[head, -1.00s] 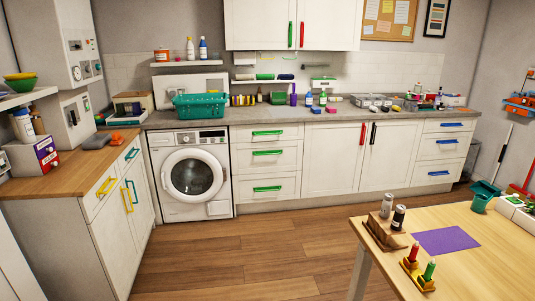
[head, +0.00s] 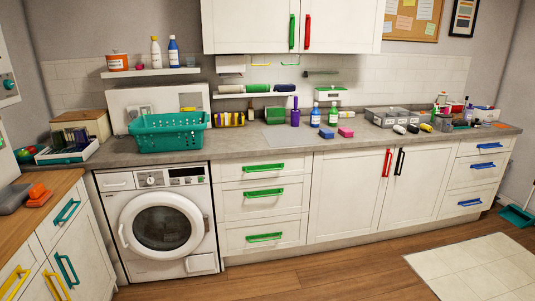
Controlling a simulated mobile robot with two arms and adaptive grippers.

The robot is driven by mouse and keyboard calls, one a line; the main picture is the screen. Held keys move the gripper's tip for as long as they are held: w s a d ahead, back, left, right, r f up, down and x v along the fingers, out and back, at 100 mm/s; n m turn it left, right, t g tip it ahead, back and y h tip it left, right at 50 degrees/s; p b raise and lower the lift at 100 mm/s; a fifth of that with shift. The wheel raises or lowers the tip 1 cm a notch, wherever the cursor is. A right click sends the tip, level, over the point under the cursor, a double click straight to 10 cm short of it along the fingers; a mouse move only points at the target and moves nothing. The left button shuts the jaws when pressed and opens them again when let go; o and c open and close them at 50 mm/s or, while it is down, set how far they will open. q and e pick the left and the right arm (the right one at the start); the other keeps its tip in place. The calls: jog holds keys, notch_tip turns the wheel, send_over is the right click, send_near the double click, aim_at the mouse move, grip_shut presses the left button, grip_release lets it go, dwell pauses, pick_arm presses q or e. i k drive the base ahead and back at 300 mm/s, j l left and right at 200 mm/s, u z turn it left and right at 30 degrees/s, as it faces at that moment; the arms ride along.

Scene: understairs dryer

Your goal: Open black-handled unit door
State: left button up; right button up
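The black handle (head: 400,162) is upright on the white door (head: 413,192) of the base unit under the counter, right of centre in the head view. The door looks closed, flush with its neighbour. A red handle (head: 387,163) sits just left of it, on the adjoining white door (head: 346,192). Neither of my grippers shows in the head view.
A washing machine (head: 160,225) and green-handled drawers (head: 263,194) stand to the left; blue-handled drawers (head: 480,172) stand to the right. A pale mat (head: 480,270) lies on the wooden floor in front. The counter holds a teal basket (head: 168,134) and many small items.

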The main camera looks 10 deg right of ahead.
aim_at(420, 172)
jog(key=i+z, duration=0.15)
jog(key=i, duration=0.35)
jog(key=i+j+z, duration=0.1)
jog(key=i, duration=0.35)
jog(key=i+j+z, duration=0.15)
jog(key=i, duration=0.35)
jog(key=i+j+z, duration=0.15)
jog(key=i, duration=0.35)
